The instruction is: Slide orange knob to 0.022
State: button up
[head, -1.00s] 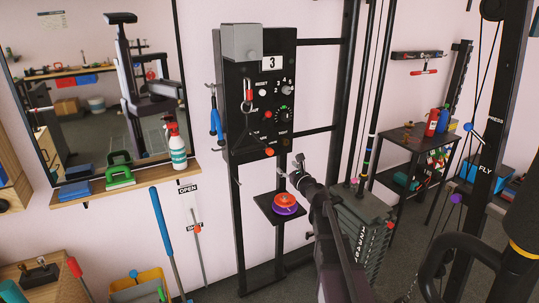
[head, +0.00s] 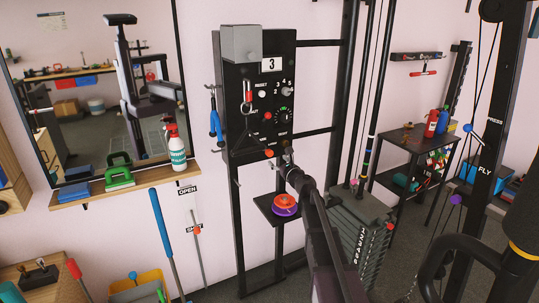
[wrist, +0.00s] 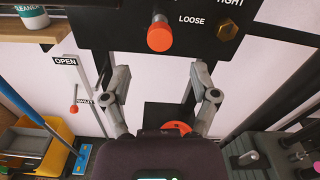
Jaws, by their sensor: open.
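A round orange knob (head: 269,153) sits at the bottom edge of the black panel (head: 243,100). In the wrist view this knob (wrist: 160,38) projects from the panel, left of the word LOOSE. My gripper (wrist: 160,75) is open and empty; its two fingers are spread to either side below the knob, apart from it. In the head view my gripper (head: 287,158) is just below and right of the knob. Another orange knob (head: 197,230) is on a thin wall rod beside OPEN and a second label; it also shows in the wrist view (wrist: 73,109).
A brass hex fitting (wrist: 229,27) is right of the panel knob. A small shelf (head: 262,205) with orange and purple discs (head: 285,204) is below my gripper. A dark weight stack (head: 362,222) stands to the right. A triangular handle hangs on the panel front.

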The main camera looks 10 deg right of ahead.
aim_at(271, 154)
jog(key=x, duration=0.7)
jog(key=shift+w, duration=0.2)
